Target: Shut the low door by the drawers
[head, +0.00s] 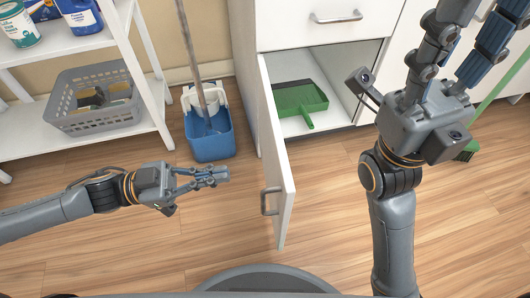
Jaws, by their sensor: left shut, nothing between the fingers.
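The low white door (279,150) stands open below a drawer (335,25). It is hinged at the left side of the cabinet opening and swung out toward me, seen nearly edge-on. Its metal handle (268,201) is on the left-facing side near the free end. My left gripper (222,175) is shut and empty, left of the door and apart from it, pointing right toward it. My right gripper (483,22) is raised to the right of the door, its fingers spread and pointing up toward the top edge of the view.
A green dustpan (300,99) lies inside the open cabinet. A blue mop bucket (210,137) stands on the floor left of the door. A white shelf (90,141) with a grey basket (92,122) is at the left. A green brush (467,151) is behind my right arm.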

